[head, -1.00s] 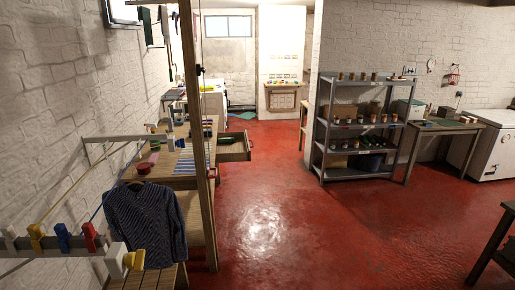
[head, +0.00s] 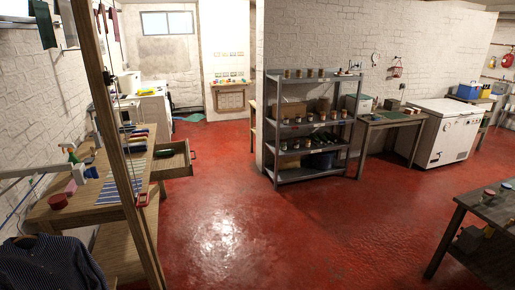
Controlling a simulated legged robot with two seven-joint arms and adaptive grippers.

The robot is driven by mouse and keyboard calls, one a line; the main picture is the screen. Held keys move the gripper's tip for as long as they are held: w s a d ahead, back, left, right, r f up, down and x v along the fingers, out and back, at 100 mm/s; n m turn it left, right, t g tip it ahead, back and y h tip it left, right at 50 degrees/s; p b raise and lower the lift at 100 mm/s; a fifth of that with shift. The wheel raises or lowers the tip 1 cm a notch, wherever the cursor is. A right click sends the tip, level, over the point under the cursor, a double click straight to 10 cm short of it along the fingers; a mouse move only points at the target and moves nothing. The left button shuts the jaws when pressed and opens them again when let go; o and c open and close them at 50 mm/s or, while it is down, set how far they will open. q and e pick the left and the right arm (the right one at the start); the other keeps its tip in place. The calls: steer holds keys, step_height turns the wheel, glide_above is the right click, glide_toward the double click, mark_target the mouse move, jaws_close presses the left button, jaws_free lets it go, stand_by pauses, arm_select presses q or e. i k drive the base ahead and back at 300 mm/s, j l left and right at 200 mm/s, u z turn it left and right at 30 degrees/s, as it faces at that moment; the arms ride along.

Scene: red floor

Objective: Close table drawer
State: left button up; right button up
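The wooden table (head: 88,215) stands along the left wall, behind an upright wooden post. Its drawer (head: 172,160) is pulled open and sticks out to the right from the table's far part, over the red floor. The drawer front has a small handle on its right side. What lies inside the drawer is too small to tell. Neither of my grippers shows in the head view.
The wooden post (head: 118,150) and a dark shirt (head: 45,264) on a hanger stand at the near left. A grey shelf rack (head: 300,130) with pots stands in the middle. A dark table (head: 490,225) is at the right edge. The red floor (head: 270,215) between is clear.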

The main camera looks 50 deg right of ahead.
mark_target(180, 161)
steer(key=i+l+z, duration=0.1)
steer(key=l, duration=0.4)
steer(key=i+l+z, duration=0.1)
steer(key=i+l, duration=0.2)
steer(key=l, duration=0.15)
steer(key=i+l+z, duration=0.1)
steer(key=l, duration=0.35)
steer(key=i+l+z, duration=0.1)
steer(key=i+l, duration=0.25)
steer(key=i+l+z, duration=0.1)
steer(key=i+l, duration=0.15)
steer(key=l, duration=0.25)
steer(key=i+l+z, duration=0.1)
steer(key=i+l, duration=0.15)
steer(key=l, duration=0.15)
